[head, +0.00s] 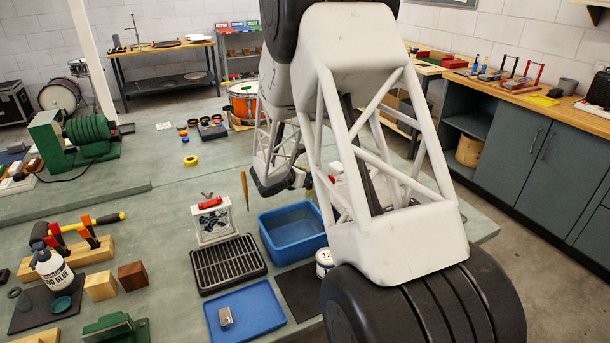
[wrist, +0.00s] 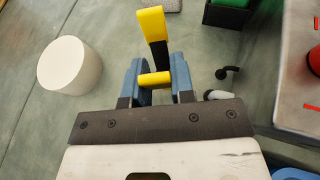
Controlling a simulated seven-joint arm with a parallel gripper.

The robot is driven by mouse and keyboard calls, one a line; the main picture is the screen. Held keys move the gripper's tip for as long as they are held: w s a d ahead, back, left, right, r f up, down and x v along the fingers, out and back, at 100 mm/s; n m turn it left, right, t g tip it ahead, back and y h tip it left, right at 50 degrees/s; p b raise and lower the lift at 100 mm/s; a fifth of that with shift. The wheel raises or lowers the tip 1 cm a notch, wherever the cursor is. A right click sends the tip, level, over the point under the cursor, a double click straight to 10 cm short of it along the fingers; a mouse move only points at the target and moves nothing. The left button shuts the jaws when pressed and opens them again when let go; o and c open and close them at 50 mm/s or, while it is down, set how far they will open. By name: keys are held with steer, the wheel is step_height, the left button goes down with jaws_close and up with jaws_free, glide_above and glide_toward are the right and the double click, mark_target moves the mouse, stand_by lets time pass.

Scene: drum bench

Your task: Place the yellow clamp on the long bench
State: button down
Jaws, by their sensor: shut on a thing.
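My gripper (wrist: 155,88) is shut on the yellow clamp (wrist: 152,24) in the wrist view. A yellow and black arm of the clamp sticks out past the blue fingers, and a yellow part lies between them. The clamp hangs above a grey-green surface; its gap from it is hard to judge. In the head view my arm covers most of the gripper area, and I cannot make out the clamp there. A large grey-green bench top (head: 170,215) fills the foreground. A long wood-topped counter (head: 540,100) runs along the right wall; I cannot tell which is the long bench.
Near my arm are a blue bin (head: 290,232), a black grate (head: 228,264), a blue tray (head: 255,308) and a white frame (head: 212,222) with a red top. A white cylinder (wrist: 70,65) stands left of the clamp. The counter holds several tools, with some clear wood between.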

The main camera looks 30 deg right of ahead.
steer(key=shift+f, duration=0.15)
steer(key=c, duration=1)
jaws_free()
steer(key=shift+r, duration=0.2)
steer(key=v, duration=1.2)
steer(key=shift+r, duration=0.1)
